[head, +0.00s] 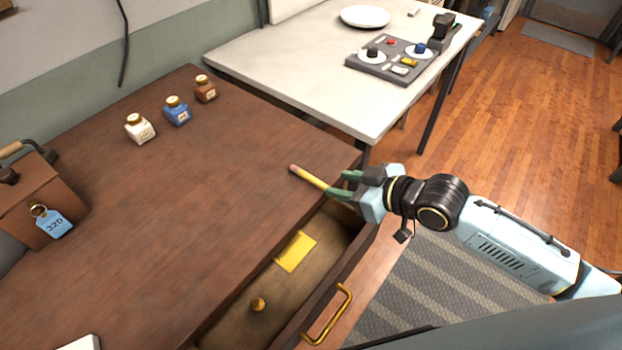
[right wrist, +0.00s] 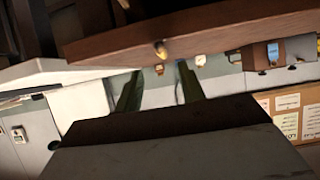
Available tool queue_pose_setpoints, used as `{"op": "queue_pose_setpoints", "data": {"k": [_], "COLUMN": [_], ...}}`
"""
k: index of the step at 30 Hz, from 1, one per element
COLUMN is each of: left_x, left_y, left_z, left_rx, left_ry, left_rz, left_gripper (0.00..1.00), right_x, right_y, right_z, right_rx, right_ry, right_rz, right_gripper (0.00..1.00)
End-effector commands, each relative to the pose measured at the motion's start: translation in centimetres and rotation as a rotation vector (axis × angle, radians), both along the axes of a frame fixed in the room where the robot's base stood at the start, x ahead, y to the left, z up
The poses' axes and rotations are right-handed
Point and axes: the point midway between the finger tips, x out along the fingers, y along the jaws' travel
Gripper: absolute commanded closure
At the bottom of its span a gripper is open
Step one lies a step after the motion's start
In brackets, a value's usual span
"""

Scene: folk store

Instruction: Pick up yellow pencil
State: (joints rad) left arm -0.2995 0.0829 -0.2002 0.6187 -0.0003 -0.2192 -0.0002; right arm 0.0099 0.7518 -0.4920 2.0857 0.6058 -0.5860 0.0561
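The yellow pencil (head: 309,178) lies near the right edge of the brown desk (head: 210,170), its pink end pointing away from my right gripper. My right gripper (head: 344,187) is at that edge, above the drawer's far end, its green fingers close to the pencil's near end. In the right wrist view the two fingers (right wrist: 160,72) stand apart, with a gap between them. A small yellowish end, which looks like the pencil's (right wrist: 162,50), shows at the desk edge just beyond the fingertips, in line with the gap. My left gripper is not in view.
An open drawer (head: 352,262) holds a yellow note (head: 295,252) and a brass knob (head: 257,304). White (head: 139,130), blue (head: 177,112) and brown (head: 205,90) bottles stand at the back. A brown bag (head: 30,200) is left. A white table (head: 300,60) stands beyond. The desk middle is clear.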

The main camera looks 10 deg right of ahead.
Motion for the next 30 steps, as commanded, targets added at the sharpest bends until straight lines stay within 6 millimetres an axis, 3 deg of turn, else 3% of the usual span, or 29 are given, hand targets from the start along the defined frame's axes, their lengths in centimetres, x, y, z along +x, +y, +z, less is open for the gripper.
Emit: {"op": "queue_pose_setpoints", "data": {"k": [15,23,30], "left_x": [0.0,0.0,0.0], "left_y": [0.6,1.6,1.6], "left_z": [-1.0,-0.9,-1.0], "left_rx": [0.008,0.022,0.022], "left_ry": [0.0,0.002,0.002], "left_rz": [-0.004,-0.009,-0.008], "left_gripper": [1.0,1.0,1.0], "right_x": [3.9,4.1,4.1], "right_y": [3.4,3.6,3.6], "right_z": [-2.5,-2.7,-2.7], "right_rx": [0.0,-0.003,-0.002], "right_ry": [0.0,0.0,0.001], "right_rz": [0.0,0.001,0.0], "right_gripper": [0.6,0.6,0.88]}}
